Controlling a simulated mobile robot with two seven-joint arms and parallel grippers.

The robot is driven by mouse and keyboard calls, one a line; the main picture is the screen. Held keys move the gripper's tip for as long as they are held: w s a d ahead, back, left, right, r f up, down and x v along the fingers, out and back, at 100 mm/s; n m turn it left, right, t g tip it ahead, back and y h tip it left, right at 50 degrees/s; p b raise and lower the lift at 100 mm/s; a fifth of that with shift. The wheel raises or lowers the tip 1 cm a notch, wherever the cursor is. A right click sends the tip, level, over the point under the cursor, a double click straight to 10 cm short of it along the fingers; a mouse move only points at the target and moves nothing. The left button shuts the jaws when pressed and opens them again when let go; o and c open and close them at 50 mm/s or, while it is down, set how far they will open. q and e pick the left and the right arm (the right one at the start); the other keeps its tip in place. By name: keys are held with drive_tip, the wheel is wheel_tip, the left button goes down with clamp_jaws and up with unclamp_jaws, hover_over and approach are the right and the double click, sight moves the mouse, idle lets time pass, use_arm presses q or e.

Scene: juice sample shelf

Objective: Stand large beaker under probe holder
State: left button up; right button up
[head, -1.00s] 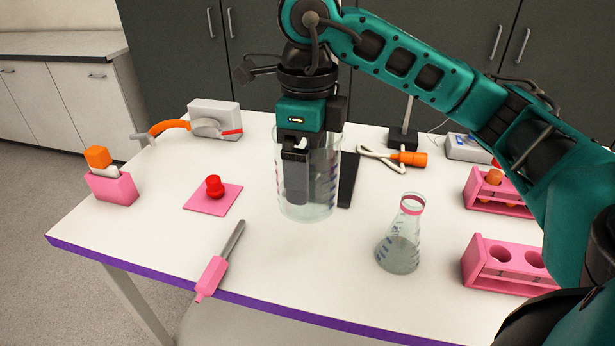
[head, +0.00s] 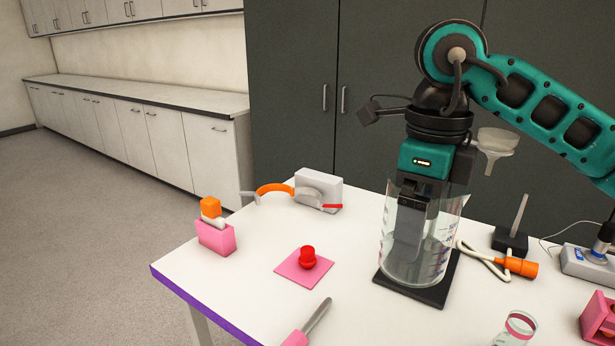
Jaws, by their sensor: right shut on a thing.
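The large clear glass beaker (head: 436,250) is upright over a flat black plate (head: 432,296). Its bottom lies within the plate's outline; I cannot tell whether it rests on the plate or hangs just above it. My right gripper (head: 408,245) comes down from above and is shut on the beaker, with dark finger parts showing through the glass. A pale funnel-shaped piece (head: 497,142) shows just right of the gripper; its support is hidden. I cannot tell for certain which part is the probe holder. My left gripper is not in view.
An orange probe (head: 520,266) with a pale cable lies right of the beaker, near a black-based rod stand (head: 510,242). The flask (head: 516,328) is at the lower edge. A red-knobbed pink pad (head: 303,273) and pink block (head: 216,237) stand left. Table between pad and beaker is clear.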

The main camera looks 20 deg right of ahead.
sight(384, 258)
drive_tip(key=shift+w+a+f+n, duration=0.15)
drive_tip(key=shift+f+n, duration=0.25)
drive_tip(key=shift+n, duration=0.4)
drive_tip(key=f+n, duration=0.2)
drive_tip(key=n, duration=0.2)
drive_tip(key=w+a+f+n, duration=0.1)
drive_tip(key=f+n, duration=0.1)
drive_tip(key=n, duration=0.2)
drive_tip(key=w+a+f+n, duration=0.1)
drive_tip(key=f+n, duration=0.2)
drive_tip(key=shift+w+a+f+n, duration=0.1)
drive_tip(key=shift+w+a+n, duration=0.05)
drive_tip(key=shift+n, duration=0.25)
wheel_tip(384, 258, down, 9)
drive_tip(key=a+n, duration=0.2)
drive_tip(key=n, duration=1.2)
drive_tip(key=shift+w+a+n, duration=0.3)
drive_tip(key=shift+w, duration=0.05)
